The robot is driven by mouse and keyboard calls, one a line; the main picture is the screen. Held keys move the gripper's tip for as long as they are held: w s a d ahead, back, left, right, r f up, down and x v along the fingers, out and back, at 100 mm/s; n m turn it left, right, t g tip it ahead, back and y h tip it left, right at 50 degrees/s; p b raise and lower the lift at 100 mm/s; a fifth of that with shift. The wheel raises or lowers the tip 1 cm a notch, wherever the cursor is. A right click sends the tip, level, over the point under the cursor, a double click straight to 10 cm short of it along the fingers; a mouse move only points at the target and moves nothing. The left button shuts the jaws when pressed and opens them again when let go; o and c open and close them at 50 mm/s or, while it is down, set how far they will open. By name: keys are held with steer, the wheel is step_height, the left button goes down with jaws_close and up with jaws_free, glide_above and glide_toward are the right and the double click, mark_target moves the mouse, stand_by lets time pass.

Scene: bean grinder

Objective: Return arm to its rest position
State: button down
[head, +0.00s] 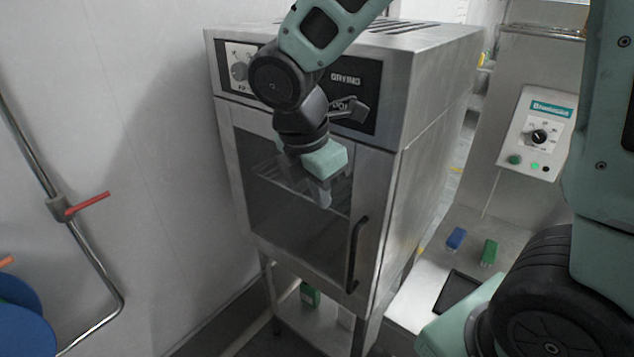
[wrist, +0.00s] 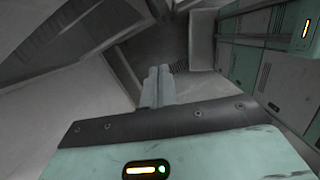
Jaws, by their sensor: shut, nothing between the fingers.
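My gripper (head: 322,195) hangs in front of the steel oven-like cabinet (head: 440,110) in the head view, fingers pointing down. Its fingers are together with nothing between them. They also show closed in the wrist view (wrist: 158,85), pointing away from the camera. The gripper overlaps the cabinet's glass door (head: 290,225) in the picture; I cannot tell the exact gap. The door is shut, with a dark handle (head: 354,255) at its right side. My arm comes down from the top of the head view and covers part of the control panel.
A control box with a black dial (head: 539,136) stands at the right. A blue block (head: 455,239) and a green block (head: 489,252) sit on the steel surface below it. A red-handled pipe valve (head: 86,204) is on the left wall. A green item (head: 310,294) is under the cabinet.

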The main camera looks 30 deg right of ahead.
steer(key=shift+v, duration=1.5)
steer(key=s+a+f+m+y+b, duration=0.1)
steer(key=s+a+f+m+b, duration=0.3)
steer(key=s+f+m+b, duration=0.1)
steer(key=s+a+f+m+y+b, duration=0.2)
steer(key=s+a+f+m+b, duration=0.2)
steer(key=s+f, duration=0.6)
steer(key=f+m+b, duration=0.1)
steer(key=m+b, duration=0.1)
steer(key=shift+a+f+m, duration=0.2)
steer(key=shift+a+m, duration=0.15)
steer(key=shift+m, duration=0.05)
